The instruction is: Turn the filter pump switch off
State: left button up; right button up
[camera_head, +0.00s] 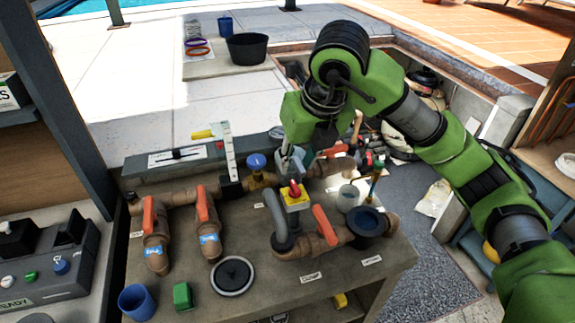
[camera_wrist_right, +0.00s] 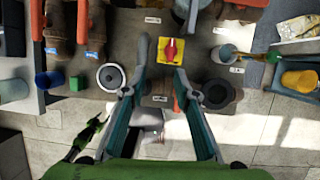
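The filter pump switch is a red knob on a yellow plate (camera_head: 298,200) on the bench, among brown pipes. In the right wrist view its yellow plate (camera_wrist_right: 168,53) lies just beyond the fingertips, and the red knob appears roughly upright in the picture. My right gripper (camera_head: 291,160) comes down from above, behind the switch in the head view. In the right wrist view its teal fingers (camera_wrist_right: 155,83) are spread apart with nothing between them. They look apart from the knob, though the exact gap is unclear. My left gripper is not identifiable in either view.
A grey bent pipe (camera_head: 274,214) stands close left of the switch. Red-handled valves (camera_head: 322,225) and a dark round fitting (camera_head: 365,226) are on the right. A black-and-white lid (camera_head: 232,275), green block (camera_head: 182,295) and blue cup (camera_head: 136,301) sit at the front left.

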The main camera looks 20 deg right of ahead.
jog(key=w+d, duration=0.1)
jog(key=d, duration=0.1)
jog(key=p, duration=0.2)
send_near(295, 186)
jog(key=shift+h, duration=0.3)
jog(key=x, duration=0.1)
jog(key=p+x, duration=0.1)
jog(key=x, duration=0.2)
jog(key=shift+w+a+f, duration=0.1)
jog(key=shift+a+f, duration=0.1)
jog(key=shift+a, duration=0.05)
jog(key=p+x, duration=0.1)
jog(key=x, duration=0.2)
jog(key=shift+f, duration=0.1)
jog(key=shift+w+f, duration=0.1)
jog(key=shift+f, duration=0.25)
jog(key=shift+w, duration=0.1)
pick_arm(q)
jog(key=r, duration=0.2)
jog(key=s+r, duration=0.1)
jog(key=r, duration=0.1)
jog(key=shift+s+r, duration=0.1)
jog(key=shift+r, duration=0.05)
pick_arm(e)
grip_shut()
